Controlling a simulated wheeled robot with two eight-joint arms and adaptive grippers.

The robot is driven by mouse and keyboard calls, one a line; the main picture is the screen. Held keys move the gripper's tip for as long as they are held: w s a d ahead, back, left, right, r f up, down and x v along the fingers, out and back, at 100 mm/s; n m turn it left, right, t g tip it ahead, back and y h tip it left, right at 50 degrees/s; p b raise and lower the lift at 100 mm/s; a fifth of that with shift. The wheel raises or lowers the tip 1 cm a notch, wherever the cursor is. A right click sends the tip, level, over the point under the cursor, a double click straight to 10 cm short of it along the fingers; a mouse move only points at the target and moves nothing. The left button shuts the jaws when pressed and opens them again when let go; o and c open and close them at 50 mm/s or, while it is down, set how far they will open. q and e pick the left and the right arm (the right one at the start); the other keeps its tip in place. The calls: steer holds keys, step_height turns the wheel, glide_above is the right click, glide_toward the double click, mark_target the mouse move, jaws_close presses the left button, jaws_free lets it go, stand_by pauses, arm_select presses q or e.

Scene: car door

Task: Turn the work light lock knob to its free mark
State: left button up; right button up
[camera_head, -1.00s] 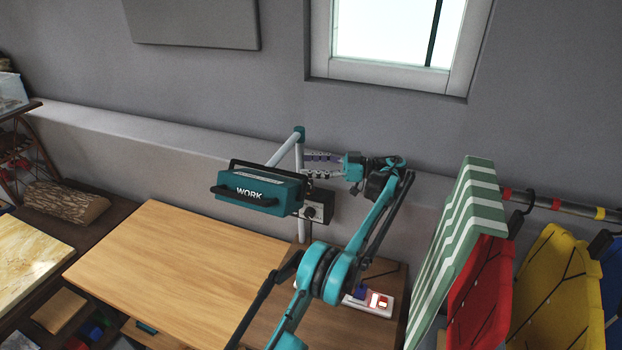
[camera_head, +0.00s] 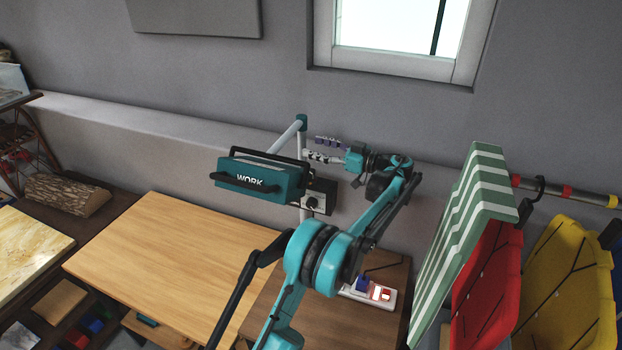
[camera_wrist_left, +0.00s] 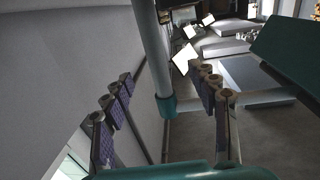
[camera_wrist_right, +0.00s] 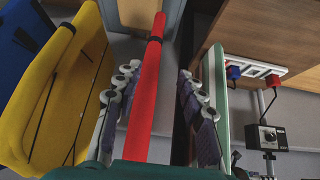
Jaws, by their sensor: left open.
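The work light (camera_head: 262,180) is a teal box marked WORK, hung on a pale post (camera_head: 303,160). A small control box (camera_head: 320,197) sits behind its right end, with a dark round lock knob (camera_head: 312,203) on its face. The box and knob (camera_wrist_right: 267,134) also show in the right wrist view; the free mark is too small to read. My left gripper (camera_head: 324,149) is open and empty, above the control box by the post. In the left wrist view the post (camera_wrist_left: 156,60) appears between its parted fingers. My right gripper (camera_wrist_right: 155,95) shows only in its wrist view, fingers apart.
A wooden table (camera_head: 170,260) stands below the light. A power strip (camera_head: 372,291) lies on the darker surface to its right. A red strip (camera_wrist_right: 147,90) appears between my right fingers.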

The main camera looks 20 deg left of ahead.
mark_target(311, 177)
arm_select(q)
steer(key=s+f+m+t, duration=0.1)
steer(key=t, duration=0.1)
steer(key=d+f+m+t+b, duration=0.1)
steer(key=s+d+f+m+t+h+b, duration=0.1)
steer(key=t, duration=0.1)
steer(key=shift+s+f+m+t, duration=0.3)
steer(key=shift+s+f, duration=0.05)
steer(key=shift+f, duration=0.05)
steer(key=s+d+f+m+t+h, duration=0.1)
steer(key=s+t, duration=0.1)
steer(key=s+d+f+m+t+h+b, duration=0.1)
steer(key=s, duration=0.1)
steer(key=s+d+f+m+t+h+b, duration=0.1)
steer(key=s+f+m+t, duration=0.1)
steer(key=s, duration=0.1)
steer(key=shift+d+t, duration=0.15)
steer(key=shift+t, duration=0.15)
steer(key=shift+h, duration=0.3)
steer(key=b+x, duration=0.1)
steer(key=x, duration=0.6)
steer(key=shift+w+b, duration=0.3)
steer(key=shift+b, duration=0.1)
steer(key=c, duration=1.2)
